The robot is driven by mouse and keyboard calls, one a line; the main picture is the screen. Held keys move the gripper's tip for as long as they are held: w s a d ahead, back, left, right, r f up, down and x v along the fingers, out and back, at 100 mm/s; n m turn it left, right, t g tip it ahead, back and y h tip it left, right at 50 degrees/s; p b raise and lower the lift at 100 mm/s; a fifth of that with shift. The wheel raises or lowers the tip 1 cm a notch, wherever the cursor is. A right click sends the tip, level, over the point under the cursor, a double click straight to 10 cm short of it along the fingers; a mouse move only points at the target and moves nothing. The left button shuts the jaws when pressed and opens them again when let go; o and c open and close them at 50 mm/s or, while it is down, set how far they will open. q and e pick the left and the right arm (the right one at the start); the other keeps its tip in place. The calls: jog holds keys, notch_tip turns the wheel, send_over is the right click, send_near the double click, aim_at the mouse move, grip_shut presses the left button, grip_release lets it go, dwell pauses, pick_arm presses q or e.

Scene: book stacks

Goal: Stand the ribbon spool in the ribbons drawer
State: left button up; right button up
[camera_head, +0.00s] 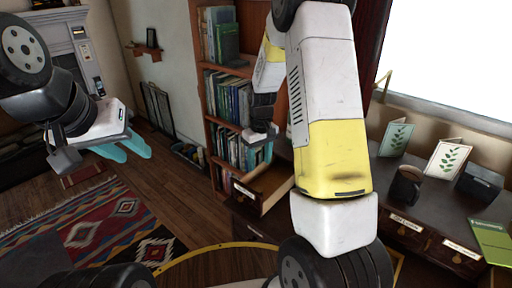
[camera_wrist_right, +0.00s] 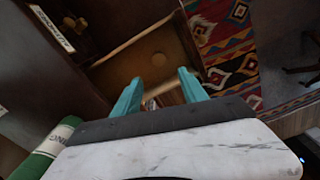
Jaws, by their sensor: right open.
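My right gripper (camera_wrist_right: 160,78) is open, with its two teal fingers spread and nothing clearly held. In the head view this gripper (camera_head: 259,152) is partly hidden behind my own right arm, above an open drawer (camera_head: 272,187) with a pale label. The wrist view looks down at what appears to be this drawer (camera_wrist_right: 128,48), with a small round tan spot inside; I cannot tell what it is. I cannot make out the ribbon spool for certain. My left gripper (camera_head: 137,156) is at the left, empty, its teal fingers apart.
A bookcase (camera_head: 198,75) stands behind the drawer. A dark counter (camera_head: 432,214) at right bears a mug (camera_head: 405,186), cards (camera_head: 445,158) and a green booklet (camera_head: 492,242). A green object with a white label (camera_wrist_right: 45,150) is beside my right gripper. A patterned rug (camera_head: 95,230) lies left.

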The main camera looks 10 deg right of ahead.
jog(key=s+a+r+m+t+y, duration=0.1)
jog(key=s+r+t, duration=0.1)
jog(key=s+r, duration=0.5)
jog(key=s+r+m+t, duration=0.1)
jog(key=s+r, duration=0.2)
jog(key=r, duration=0.8)
jog(key=s+r+m+t, duration=0.1)
jog(key=s+r, duration=0.2)
jog(key=s, duration=0.4)
jog(key=s+a+r+t+y, duration=0.1)
jog(key=s+r+t, duration=0.1)
jog(key=s+r, duration=0.2)
jog(key=s, duration=0.2)
jog(key=shift+s+m, duration=0.35)
jog(key=shift+m, duration=0.05)
